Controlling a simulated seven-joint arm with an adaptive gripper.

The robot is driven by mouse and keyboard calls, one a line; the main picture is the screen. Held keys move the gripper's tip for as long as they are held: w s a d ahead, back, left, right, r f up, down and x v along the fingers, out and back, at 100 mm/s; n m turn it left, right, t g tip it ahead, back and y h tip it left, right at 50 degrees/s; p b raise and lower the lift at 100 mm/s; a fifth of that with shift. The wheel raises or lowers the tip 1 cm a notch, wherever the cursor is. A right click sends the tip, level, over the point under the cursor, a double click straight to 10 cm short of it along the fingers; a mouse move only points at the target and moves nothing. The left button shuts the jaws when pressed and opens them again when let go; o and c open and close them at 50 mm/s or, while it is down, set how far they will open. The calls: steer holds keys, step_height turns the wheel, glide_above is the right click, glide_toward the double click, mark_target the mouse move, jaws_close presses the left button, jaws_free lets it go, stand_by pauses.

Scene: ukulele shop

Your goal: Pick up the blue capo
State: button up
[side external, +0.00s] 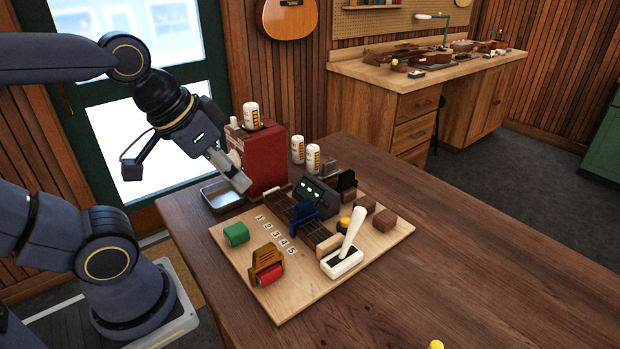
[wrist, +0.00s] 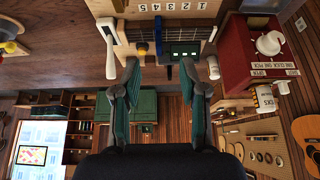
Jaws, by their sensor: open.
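The blue capo (side external: 304,215) sits across the dark fretboard piece (side external: 318,232) on the wooden board, beside a dark box with lit lights. My gripper (side external: 238,180) is above the board's far left side, near the red box and metal tray, and apart from the capo. In the wrist view my gripper (wrist: 160,75) has its two fingers spread, with nothing between them.
The wooden board (side external: 345,270) also carries a white lever (side external: 352,232), a green block (side external: 236,234), a brown holder with a red roller (side external: 269,272) and several small wooden blocks. A red box (side external: 262,155) and metal tray (side external: 222,197) stand behind.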

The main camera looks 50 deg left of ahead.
step_height(320, 180, up, 5)
steer(key=g, duration=0.5)
glide_above(304, 203)
steer(key=s, duration=0.2)
steer(key=shift+g, duration=0.3)
steer(key=f, duration=0.4)
steer(key=w+f, duration=0.1)
steer(key=f, duration=0.8)
steer(key=shift+w+d+f, duration=0.1)
steer(key=shift+w+d, duration=0.05)
steer(key=shift+d, duration=0.15)
steer(key=f, duration=0.5)
steer(key=shift+w+a+f, duration=0.35)
steer(key=shift+a, duration=0.05)
jaws_close()
